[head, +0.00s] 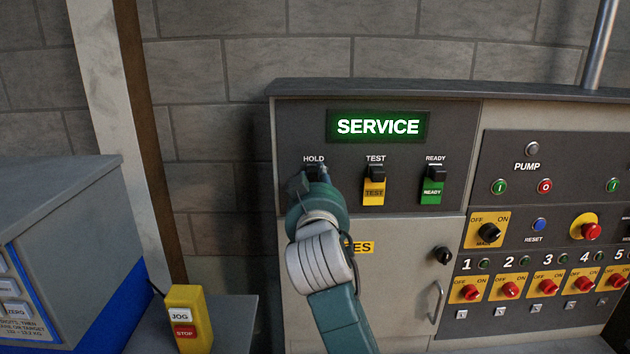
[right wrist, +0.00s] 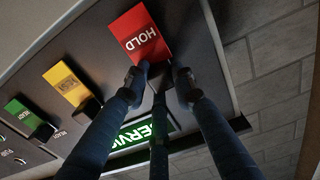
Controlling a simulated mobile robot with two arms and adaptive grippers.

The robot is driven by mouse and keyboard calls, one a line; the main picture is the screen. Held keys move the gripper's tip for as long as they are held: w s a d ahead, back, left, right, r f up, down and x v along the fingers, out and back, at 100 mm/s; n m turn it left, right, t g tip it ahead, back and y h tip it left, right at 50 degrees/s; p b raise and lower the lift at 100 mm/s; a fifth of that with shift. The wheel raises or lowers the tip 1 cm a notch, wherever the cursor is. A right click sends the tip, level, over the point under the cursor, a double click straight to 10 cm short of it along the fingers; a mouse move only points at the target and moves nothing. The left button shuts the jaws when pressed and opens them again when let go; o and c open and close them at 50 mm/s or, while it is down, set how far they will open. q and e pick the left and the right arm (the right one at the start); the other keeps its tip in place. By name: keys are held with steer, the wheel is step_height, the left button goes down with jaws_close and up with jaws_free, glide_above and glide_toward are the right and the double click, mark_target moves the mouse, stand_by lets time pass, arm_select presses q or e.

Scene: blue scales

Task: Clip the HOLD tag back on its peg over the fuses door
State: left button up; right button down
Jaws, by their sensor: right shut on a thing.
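My right gripper (head: 318,180) is at the HOLD position on the upper left of the panel and hides most of what is there. In the right wrist view the fingers (right wrist: 160,78) are closed around the dark clip of the red HOLD tag (right wrist: 140,33). The tag appears upside down and close to the panel face. The HOLD label (head: 314,159) shows just above the gripper. The peg is hidden, and I cannot tell whether the clip is seated on it. The fuses door (head: 400,300) is shut below, its yellow label partly covered by my arm. My left gripper is not in view.
The yellow TEST tag (head: 374,191) and green READY tag (head: 432,191) hang from dark clips to the right. A lit SERVICE sign (head: 378,126) is above. Knobs and buttons fill the right panel. A yellow JOG/STOP box (head: 188,318) stands at lower left.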

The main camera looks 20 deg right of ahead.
steer(key=shift+w, duration=0.25)
steer(key=c, duration=1.4)
jaws_free()
steer(key=shift+d, duration=0.1)
steer(key=shift+o, duration=0.2)
steer(key=v, duration=0.7)
steer(key=shift+s, duration=0.2)
